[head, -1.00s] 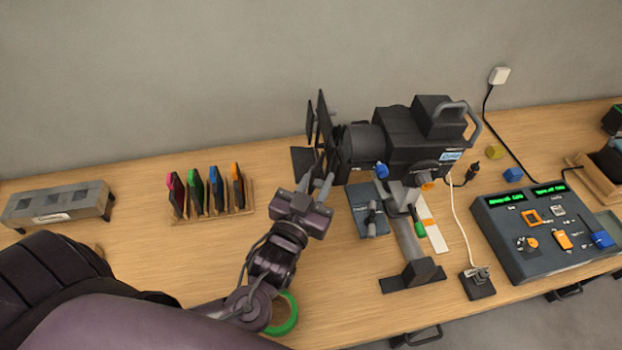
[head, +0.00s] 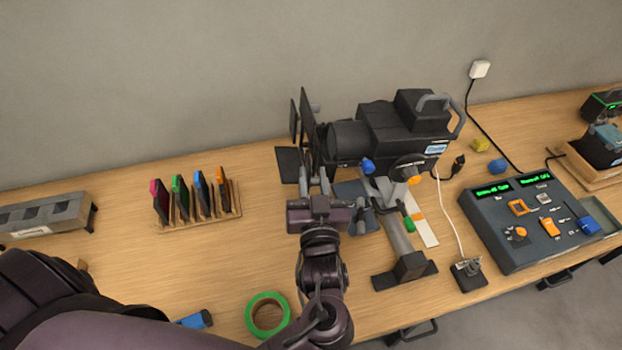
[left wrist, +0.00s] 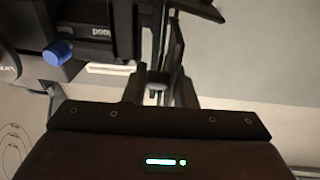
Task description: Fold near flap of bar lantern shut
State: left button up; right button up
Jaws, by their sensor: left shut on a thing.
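The black lantern (head: 385,135) stands on a grey stand at the back of the table, its round front pointing left. Dark flaps spread from that front; one lies out flat to the left (head: 287,163). The near flap (head: 309,130) is a thin upright panel standing open, seen nearly edge-on. My left gripper (head: 314,178) is at its lower near end, fingers pointing away from me. Its jaws are shut on the flap, with a finger on each side. In the left wrist view, the fingers (left wrist: 160,92) hide much of the contact. My right gripper is not in view.
A rack of coloured filters (head: 198,205) and a grey box (head: 45,215) stand to the left. A green tape roll (head: 267,315) lies near my left arm. A fader console (head: 535,222) is at right.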

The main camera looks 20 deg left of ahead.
pick_arm(q)
jog(key=shift+d, duration=0.15)
jog(key=o, duration=0.7)
jog(key=shift+w, duration=0.1)
jog(key=shift+o, duration=0.8)
jog(key=shift+w+d, duration=0.1)
jog(key=shift+d, duration=0.05)
jog(key=shift+s+f, duration=0.15)
jog(key=shift+s, duration=0.2)
jog(key=b+v, duration=0.3)
jog(key=v, duration=0.4)
jog(key=shift+d, duration=0.2)
